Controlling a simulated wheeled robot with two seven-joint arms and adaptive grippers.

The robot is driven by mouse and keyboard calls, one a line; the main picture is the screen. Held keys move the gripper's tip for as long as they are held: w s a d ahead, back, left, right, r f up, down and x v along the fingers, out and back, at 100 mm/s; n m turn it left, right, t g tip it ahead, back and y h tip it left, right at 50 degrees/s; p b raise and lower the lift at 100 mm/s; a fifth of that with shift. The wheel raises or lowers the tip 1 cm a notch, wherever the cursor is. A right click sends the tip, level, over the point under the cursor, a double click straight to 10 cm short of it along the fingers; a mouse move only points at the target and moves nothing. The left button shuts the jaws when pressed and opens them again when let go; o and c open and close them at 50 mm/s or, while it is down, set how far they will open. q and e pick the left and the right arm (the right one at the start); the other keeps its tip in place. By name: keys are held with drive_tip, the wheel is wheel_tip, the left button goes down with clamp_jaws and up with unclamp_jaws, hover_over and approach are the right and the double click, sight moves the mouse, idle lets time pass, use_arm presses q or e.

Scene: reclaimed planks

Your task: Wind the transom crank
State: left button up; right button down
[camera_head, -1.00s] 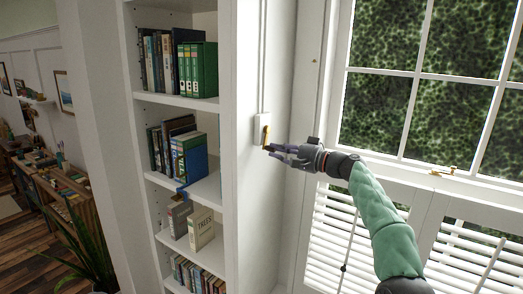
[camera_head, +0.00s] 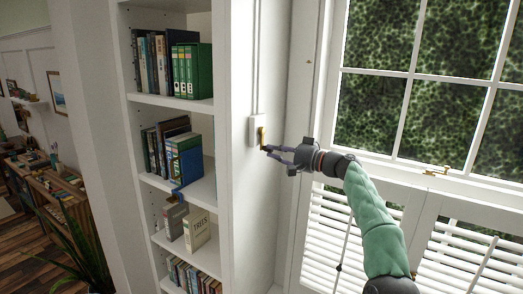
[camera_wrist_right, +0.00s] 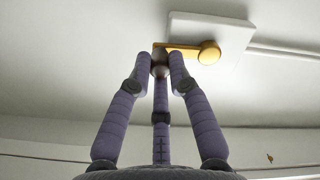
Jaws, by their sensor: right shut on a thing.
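The transom crank is a brass arm (camera_wrist_right: 185,48) with a round hub (camera_wrist_right: 209,53) and a dark knob (camera_wrist_right: 160,62) at its other end. It sits on a white wall plate (camera_wrist_right: 212,28); in the head view the brass crank (camera_head: 261,136) shows on the white side panel beside the bookcase. My right gripper (camera_head: 266,149) has its fingers closed around the knob; in the right wrist view the gripper (camera_wrist_right: 161,66) has a finger on each side of the knob and one below it. My left gripper is in neither view.
A white bookcase (camera_head: 222,190) with several books stands left of the crank. A window with brass latch (camera_head: 436,170) and white shutters (camera_head: 330,225) is at right. A thin conduit (camera_head: 259,60) runs up from the plate.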

drive_tip(key=c, duration=1.3)
unclamp_jaws()
drive_tip(key=shift+s+r, duration=0.15)
drive_tip(key=shift+r, duration=0.65)
drive_tip(key=shift+c, duration=0.2)
drive_tip(key=shift+o, duration=0.9)
drive_tip(key=shift+a+f, duration=0.15)
drive_tip(key=shift+f, duration=0.1)
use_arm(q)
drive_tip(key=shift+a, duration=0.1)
use_arm(e)
drive_tip(key=shift+f, duration=0.1)
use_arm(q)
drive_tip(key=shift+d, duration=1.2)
use_arm(e)
drive_tip(key=v, duration=1.2)
